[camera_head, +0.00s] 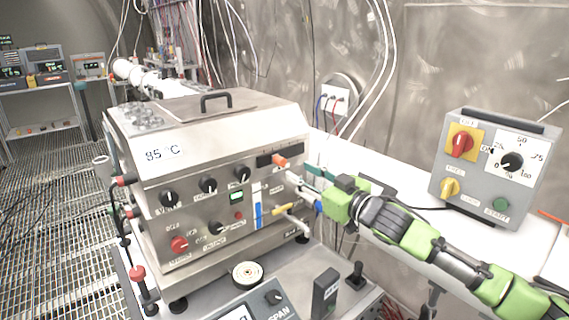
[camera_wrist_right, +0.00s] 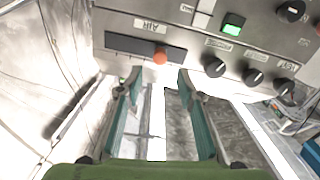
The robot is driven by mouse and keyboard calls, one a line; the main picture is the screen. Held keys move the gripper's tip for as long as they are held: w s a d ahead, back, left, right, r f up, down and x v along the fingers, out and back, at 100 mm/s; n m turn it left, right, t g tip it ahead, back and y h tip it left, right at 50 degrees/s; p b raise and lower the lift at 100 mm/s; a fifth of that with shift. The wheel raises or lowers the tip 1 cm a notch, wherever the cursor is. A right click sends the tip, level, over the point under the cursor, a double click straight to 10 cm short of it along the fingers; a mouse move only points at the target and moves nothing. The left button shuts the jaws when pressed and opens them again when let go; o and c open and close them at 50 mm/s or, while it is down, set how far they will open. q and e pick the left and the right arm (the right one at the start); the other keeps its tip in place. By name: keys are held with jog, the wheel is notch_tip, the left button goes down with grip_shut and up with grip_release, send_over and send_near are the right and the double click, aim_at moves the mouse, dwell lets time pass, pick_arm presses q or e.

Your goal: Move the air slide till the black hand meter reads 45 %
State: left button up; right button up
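The air slide is an orange knob (camera_wrist_right: 160,56) in a dark horizontal slot under an AIR label, upside down in the right wrist view. No meter with a readable black hand shows clearly. My left gripper is not in view.
A grey box (camera_head: 493,170) with a red switch and a black-knob scale stands right. A SPAN box (camera_head: 262,303) with a partly cut-off white face is at the bottom.

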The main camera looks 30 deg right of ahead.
aim_at(283, 162)
jog(key=w+p, duration=0.1)
jog(key=w, duration=0.5)
jog(key=shift+w+a+r+p, duration=0.1)
jog(key=shift+a+r+p, duration=0.1)
jog(key=shift+p, duration=0.2)
jog(key=shift+w+a+f, duration=0.15)
jog(key=shift+w+f, duration=0.05)
jog(key=shift+w, duration=0.7)
jog(key=shift+p, duration=0.3)
grip_shut()
